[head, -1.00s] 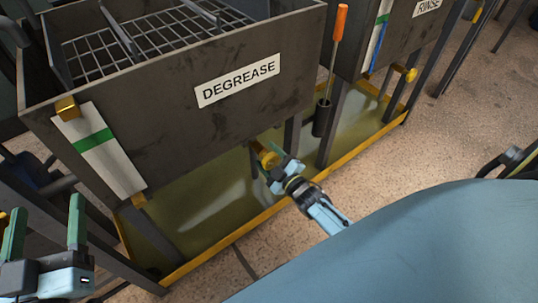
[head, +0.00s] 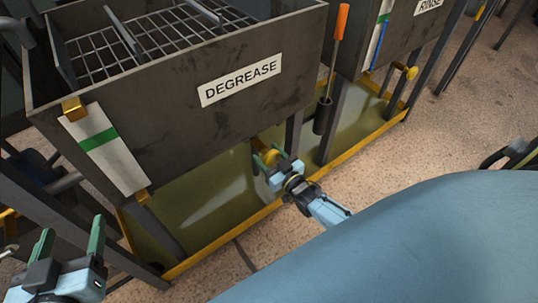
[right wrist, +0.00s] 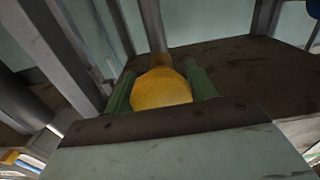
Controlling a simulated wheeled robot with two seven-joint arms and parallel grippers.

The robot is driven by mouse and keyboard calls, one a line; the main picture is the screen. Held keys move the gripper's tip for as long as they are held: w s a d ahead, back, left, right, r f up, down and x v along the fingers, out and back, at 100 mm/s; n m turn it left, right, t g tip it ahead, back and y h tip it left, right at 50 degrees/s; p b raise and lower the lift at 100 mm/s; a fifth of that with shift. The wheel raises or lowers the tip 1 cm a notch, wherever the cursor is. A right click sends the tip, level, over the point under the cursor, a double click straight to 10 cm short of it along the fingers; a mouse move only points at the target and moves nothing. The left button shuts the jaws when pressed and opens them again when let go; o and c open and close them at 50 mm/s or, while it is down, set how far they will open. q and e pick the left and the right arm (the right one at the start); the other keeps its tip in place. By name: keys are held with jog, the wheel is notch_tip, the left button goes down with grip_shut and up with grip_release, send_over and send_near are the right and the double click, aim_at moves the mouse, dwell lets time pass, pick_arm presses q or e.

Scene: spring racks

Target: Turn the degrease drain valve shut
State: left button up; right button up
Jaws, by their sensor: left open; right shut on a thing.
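The degrease tank (head: 180,110) is a dark metal box with a white DEGREASE label (head: 240,81). Its yellow drain valve (head: 267,157) is low under the tank's front right. My right gripper (head: 270,168) is shut on the valve. In the right wrist view the yellow valve (right wrist: 160,90) sits between the two green fingers (right wrist: 158,94), with a pipe rising behind it. The valve's handle angle is hard to tell, as the gripper partly hides it. My left gripper (head: 70,242) is open and empty at the lower left, away from the valve.
A yellow-rimmed tray (head: 232,232) of murky liquid lies under the tanks. The rinse tank (head: 388,40) stands to the right with its own yellow valve (head: 411,72). An orange-handled tool (head: 341,22) stands in a dark holder (head: 323,116). The speckled floor in front is open.

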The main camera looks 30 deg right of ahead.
pick_arm(q)
jog(key=shift+f, duration=0.1)
pick_arm(e)
jog(key=shift+m, duration=0.3)
jog(key=o, duration=1)
jog(key=shift+c, duration=0.2)
jog(key=shift+s, duration=0.25)
jog(key=s, duration=0.1)
jog(key=s+p, duration=0.1)
jog(key=s, duration=0.1)
jog(key=s+p, duration=0.1)
jog(key=shift+s+d, duration=0.25)
jog(key=shift+s, duration=0.15)
pick_arm(q)
jog(key=s+a+f+g+y+p, duration=0.2)
jog(key=s+a+f+g, duration=0.4)
jog(key=s+f+g, duration=0.5)
jog(key=shift+s+n+y, duration=0.4)
jog(key=shift+s+y, duration=0.4)
pick_arm(e)
send_near(274, 162)
jog(key=shift+s+d, duration=0.15)
jog(key=shift+s, duration=0.1)
